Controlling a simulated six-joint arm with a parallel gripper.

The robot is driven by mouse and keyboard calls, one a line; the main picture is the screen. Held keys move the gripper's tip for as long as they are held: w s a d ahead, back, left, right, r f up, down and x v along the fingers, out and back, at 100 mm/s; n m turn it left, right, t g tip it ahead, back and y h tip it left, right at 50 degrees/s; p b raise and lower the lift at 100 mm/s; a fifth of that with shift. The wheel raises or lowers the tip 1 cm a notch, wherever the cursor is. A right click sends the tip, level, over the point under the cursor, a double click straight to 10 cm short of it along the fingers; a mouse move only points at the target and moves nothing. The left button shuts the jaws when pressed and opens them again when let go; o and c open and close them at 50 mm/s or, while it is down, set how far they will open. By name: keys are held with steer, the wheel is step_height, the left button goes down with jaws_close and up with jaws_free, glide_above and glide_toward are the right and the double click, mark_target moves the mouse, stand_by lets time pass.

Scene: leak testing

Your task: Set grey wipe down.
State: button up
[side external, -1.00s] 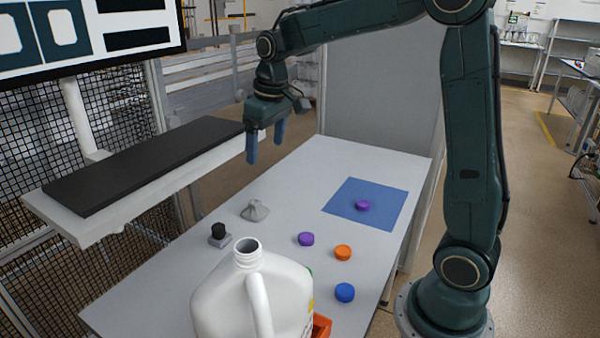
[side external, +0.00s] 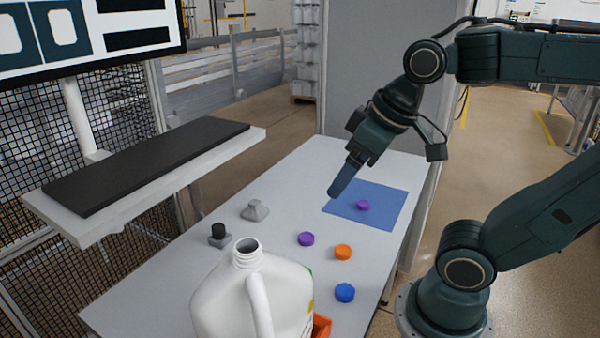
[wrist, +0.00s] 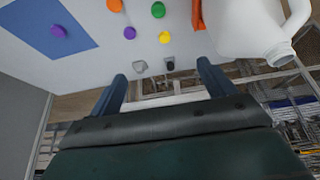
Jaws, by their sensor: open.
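The grey wipe (side external: 255,210) lies crumpled on the white table, left of the middle in the side view. It also shows in the wrist view (wrist: 140,66), beyond my fingertips. My gripper (side external: 338,190) is open and empty, in the air near the left edge of the blue mat. In the wrist view my gripper's two fingers (wrist: 162,75) are wide apart with nothing between them. The wipe is apart from the gripper.
A purple cap (side external: 363,205) sits on the blue mat (side external: 390,213). Purple (side external: 306,239), orange (side external: 343,252) and blue (side external: 345,292) caps lie nearer. A white jug (side external: 285,290) stands in front, beside an orange bin (side external: 322,326). A small black-topped device (side external: 219,235) is left of the wipe.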

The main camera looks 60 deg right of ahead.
steer(key=shift+s+a+f, duration=0.1)
steer(key=shift+s+f, duration=0.2)
steer(key=shift+s, duration=0.3)
steer(key=shift+s+a+f, duration=0.1)
steer(key=shift+s+f, duration=0.2)
steer(key=shift+s, duration=0.3)
